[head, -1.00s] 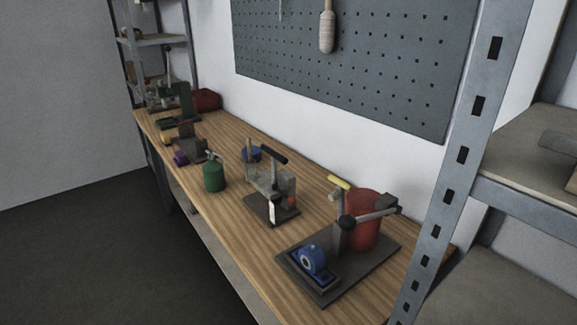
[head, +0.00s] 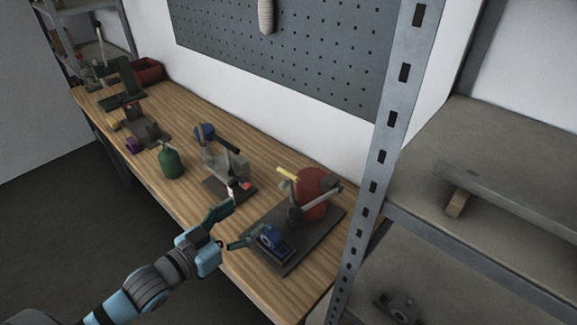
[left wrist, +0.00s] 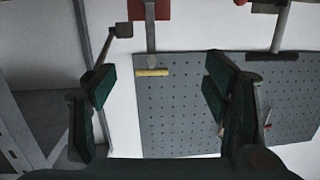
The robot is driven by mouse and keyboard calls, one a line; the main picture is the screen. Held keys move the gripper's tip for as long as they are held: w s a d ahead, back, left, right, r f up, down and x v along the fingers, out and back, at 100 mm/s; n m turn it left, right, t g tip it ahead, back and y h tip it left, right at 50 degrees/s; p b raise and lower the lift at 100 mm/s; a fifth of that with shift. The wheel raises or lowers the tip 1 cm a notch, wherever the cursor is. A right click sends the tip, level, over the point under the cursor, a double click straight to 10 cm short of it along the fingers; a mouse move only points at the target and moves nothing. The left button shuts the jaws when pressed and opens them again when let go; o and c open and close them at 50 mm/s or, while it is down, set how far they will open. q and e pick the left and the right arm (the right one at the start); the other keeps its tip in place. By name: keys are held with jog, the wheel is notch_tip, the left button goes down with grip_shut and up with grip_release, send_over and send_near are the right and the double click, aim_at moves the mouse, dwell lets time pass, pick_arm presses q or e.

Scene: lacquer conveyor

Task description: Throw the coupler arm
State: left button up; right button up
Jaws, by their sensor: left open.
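I cannot tell which lever is the coupler arm. My left gripper (head: 240,222) is open and empty at the bench's front edge, before these fixtures. My right gripper is not in view.
A green canister (head: 170,162), a purple part (head: 134,145) and a red bin (head: 148,71) stand farther left on the wooden bench (head: 183,198). A steel rack post (head: 373,172) and shelves (head: 468,153) close off the right. A pegboard (head: 290,55) hangs behind.

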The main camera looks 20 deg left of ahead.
aim_at(286, 175)
pick_arm(q)
jog(key=w+d+r+b, duration=0.1)
jog(key=w+d+b, duration=0.1)
jog(key=w, duration=0.2)
jog(key=w+d+r+h+b, duration=0.1)
jog(key=w+d+b, duration=0.1)
jog(key=w, duration=0.3)
jog(key=w+d+r+t+h+b, duration=0.1)
jog(key=w+d+r+b, duration=0.1)
jog(key=w+b, duration=0.1)
jog(key=shift+w+m, duration=0.4)
jog(key=shift+w, duration=0.4)
grip_shut()
jog(key=s+a+f+t+h+b, duration=0.2)
jog(key=s+t+b, duration=0.3)
jog(key=b, duration=1.7)
jog(key=shift+s+a+f+t+h, duration=0.15)
jog(key=shift+s+f+t+h, duration=0.15)
jog(key=shift+f+t, duration=0.45)
